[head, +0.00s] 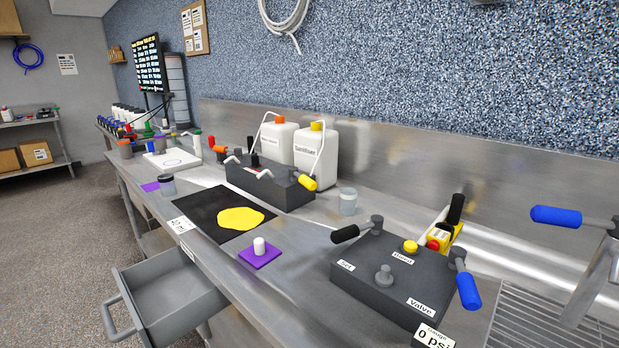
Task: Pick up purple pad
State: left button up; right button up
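I cannot tell whether the cylinder is fixed to the pad. Neither of my grippers shows in the head view.
A black mat (197,207) with a yellow patch (240,218) lies behind the pad. A dark valve box (366,278) with levers stands to its right. A grey drawer (165,290) hangs open below the counter's front edge. The counter right around the pad is clear.

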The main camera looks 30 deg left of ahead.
aim_at(258, 254)
jog(key=u, duration=1.35)
jog(key=z, duration=0.45)
